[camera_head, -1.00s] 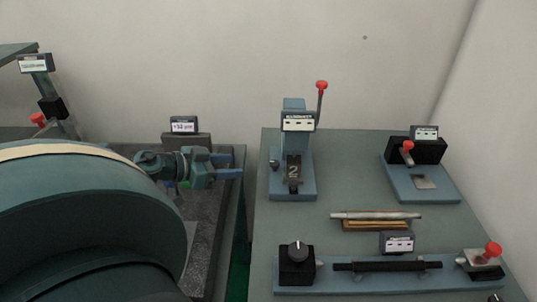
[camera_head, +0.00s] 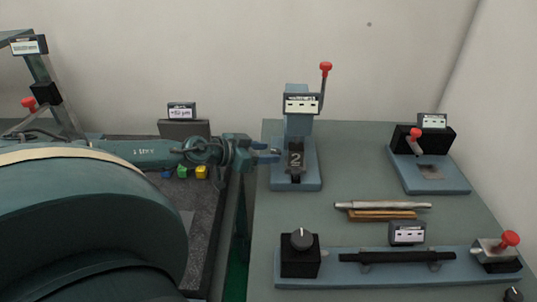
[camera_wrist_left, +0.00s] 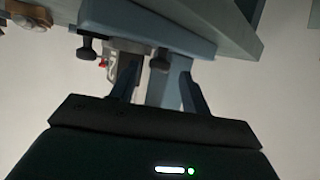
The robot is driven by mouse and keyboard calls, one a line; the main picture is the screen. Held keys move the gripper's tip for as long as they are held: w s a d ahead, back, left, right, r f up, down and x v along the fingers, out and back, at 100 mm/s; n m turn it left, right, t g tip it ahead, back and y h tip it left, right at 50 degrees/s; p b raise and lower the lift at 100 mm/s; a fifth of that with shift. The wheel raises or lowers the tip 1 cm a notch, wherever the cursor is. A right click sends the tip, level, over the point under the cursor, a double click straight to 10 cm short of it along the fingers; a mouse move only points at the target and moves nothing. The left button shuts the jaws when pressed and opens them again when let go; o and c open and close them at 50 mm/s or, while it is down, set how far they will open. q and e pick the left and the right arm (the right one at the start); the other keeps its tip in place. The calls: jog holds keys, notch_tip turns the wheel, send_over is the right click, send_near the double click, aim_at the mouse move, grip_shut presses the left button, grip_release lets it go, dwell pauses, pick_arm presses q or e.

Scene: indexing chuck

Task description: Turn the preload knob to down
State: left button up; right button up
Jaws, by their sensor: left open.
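A black box with a round dark knob (camera_head: 301,238) stands at the front left of the bench. Its label is not readable, so I cannot tell if it is the preload knob. Another dark round knob (camera_head: 512,295) is cut off at the bottom right. A blue upright station (camera_head: 297,128) shows a "2" and a red-tipped lever. My left gripper (camera_head: 273,152) is open at the left side of this station, with nothing seen between its fingers. In the left wrist view the open fingers (camera_wrist_left: 157,90) point toward blue parts and small dark knobs (camera_wrist_left: 160,60). My right gripper is not in view.
A bar on a wooden rest (camera_head: 382,214) and a blue rail with a black rod (camera_head: 397,256) lie on the bench. A red-handled fixture (camera_head: 430,178) stands at right. Small coloured blocks (camera_head: 184,172) lie on the dark plate at left.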

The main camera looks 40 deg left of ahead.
pick_arm(q)
jog(key=shift+w+d+f, duration=0.2)
jog(key=shift+w+d, duration=0.05)
jog(key=shift+w, duration=0.4)
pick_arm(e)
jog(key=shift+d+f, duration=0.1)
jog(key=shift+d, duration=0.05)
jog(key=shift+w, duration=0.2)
pick_arm(q)
jog(key=shift+c, duration=0.2)
